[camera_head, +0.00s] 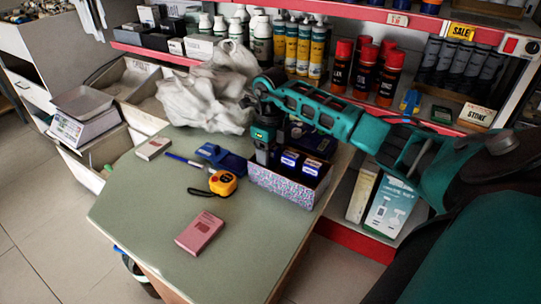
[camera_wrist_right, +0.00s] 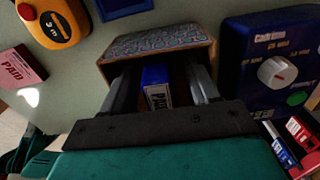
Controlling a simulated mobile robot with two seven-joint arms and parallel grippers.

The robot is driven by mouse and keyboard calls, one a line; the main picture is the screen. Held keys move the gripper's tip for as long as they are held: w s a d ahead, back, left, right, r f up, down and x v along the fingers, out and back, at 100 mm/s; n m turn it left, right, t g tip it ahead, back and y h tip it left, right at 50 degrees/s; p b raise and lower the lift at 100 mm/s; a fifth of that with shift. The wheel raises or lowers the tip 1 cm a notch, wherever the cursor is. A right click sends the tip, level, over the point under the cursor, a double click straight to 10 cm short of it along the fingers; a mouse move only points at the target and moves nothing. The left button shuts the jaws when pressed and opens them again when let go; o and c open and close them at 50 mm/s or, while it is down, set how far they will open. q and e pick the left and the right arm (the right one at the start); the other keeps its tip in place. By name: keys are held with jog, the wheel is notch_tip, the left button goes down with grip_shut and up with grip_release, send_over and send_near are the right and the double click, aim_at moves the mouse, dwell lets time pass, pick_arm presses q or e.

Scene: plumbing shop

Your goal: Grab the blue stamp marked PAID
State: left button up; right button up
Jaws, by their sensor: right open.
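A patterned open box (camera_head: 283,189) stands on the table and holds blue items with white labels (camera_head: 301,164). My right gripper (camera_head: 264,158) points down into the left part of this box. In the right wrist view its two fingers (camera_wrist_right: 163,90) are open, inside the box. A blue block with a white label (camera_wrist_right: 156,84) lies between them; its lettering is too small to read surely, and its lower part is hidden. I see no finger contact. My left gripper is out of view.
A yellow tape measure (camera_head: 223,183), a blue pen (camera_head: 184,159) and a blue object (camera_head: 220,157) lie left of the box. A crumpled pale bag (camera_head: 208,97) stands behind. A blue device with a knob (camera_wrist_right: 277,72) is beside the box. The table front (camera_head: 160,225) is mostly clear.

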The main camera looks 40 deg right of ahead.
jog(key=c, duration=1.1)
grip_shut()
jog(key=shift+r, duration=0.15)
